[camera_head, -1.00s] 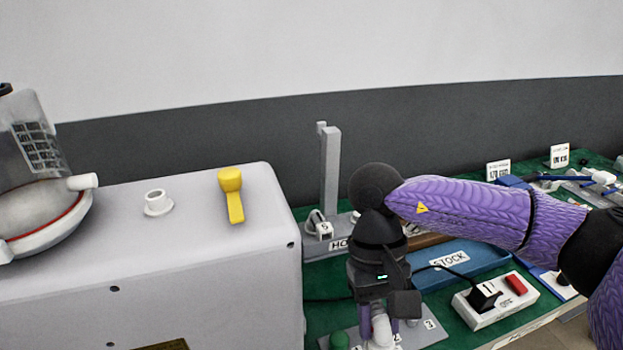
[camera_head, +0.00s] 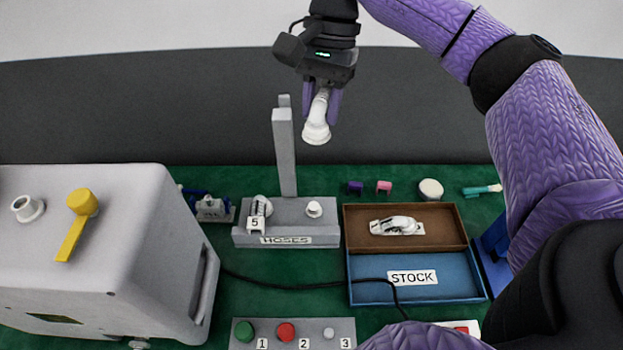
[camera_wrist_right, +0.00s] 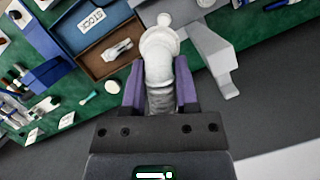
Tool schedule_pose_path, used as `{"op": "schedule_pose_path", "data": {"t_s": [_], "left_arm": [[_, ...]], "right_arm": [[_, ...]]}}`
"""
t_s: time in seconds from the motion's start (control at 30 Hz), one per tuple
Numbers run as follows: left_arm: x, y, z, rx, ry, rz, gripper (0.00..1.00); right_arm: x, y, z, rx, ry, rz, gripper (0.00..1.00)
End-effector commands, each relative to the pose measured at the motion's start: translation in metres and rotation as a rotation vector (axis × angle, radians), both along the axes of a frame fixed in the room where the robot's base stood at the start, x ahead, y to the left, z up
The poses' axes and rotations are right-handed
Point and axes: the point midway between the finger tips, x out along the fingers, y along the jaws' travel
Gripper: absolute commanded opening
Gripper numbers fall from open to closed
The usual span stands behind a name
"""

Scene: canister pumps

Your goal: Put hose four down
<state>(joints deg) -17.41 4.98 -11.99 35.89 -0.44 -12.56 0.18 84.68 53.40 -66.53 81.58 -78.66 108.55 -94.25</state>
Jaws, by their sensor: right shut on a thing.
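My right gripper (camera_head: 320,103) is shut on a white hose piece (camera_head: 316,127) with a flared end, held in the air above and behind the hose stand. The hose also shows between the purple fingers in the right wrist view (camera_wrist_right: 158,62); no number on it is readable. The grey stand (camera_head: 287,238) carries the label HOSES. A hose piece marked 5 (camera_head: 257,210) sits on its left side, and a bare white peg (camera_head: 314,209) stands on its right. My left gripper is not in view.
A tall grey post (camera_head: 285,150) rises behind the stand. A brown tray (camera_head: 357,238) with a white hose piece (camera_head: 395,226) adjoins a blue STOCK tray (camera_head: 440,290). A grey machine (camera_head: 130,240) stands left. A black cable crosses the green table.

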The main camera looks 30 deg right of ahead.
Motion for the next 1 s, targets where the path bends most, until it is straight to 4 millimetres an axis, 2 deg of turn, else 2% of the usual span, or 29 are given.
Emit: {"op": "schedule_pose_path", "data": {"t_s": [0.2, 0.3, 0.47, 0.6, 0.73, 1.0], "left_arm": [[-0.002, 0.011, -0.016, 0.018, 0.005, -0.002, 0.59], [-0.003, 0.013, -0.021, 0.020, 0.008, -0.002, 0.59], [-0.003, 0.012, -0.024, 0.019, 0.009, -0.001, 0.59], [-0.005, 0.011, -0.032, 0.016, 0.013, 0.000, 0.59], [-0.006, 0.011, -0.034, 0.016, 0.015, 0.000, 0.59], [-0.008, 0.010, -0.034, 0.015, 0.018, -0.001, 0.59]], "right_arm": [[-0.001, -0.001, -0.075, -0.002, 0.010, -0.005, 0.00], [-0.001, 0.000, -0.105, -0.001, 0.008, -0.004, 0.00], [-0.001, 0.000, -0.129, -0.001, 0.004, -0.003, 0.00], [-0.001, 0.000, -0.162, -0.001, 0.006, -0.004, 0.00], [-0.001, 0.000, -0.178, 0.000, 0.003, -0.002, 0.00], [0.000, 0.000, -0.178, 0.000, 0.002, -0.002, 0.00]]}}
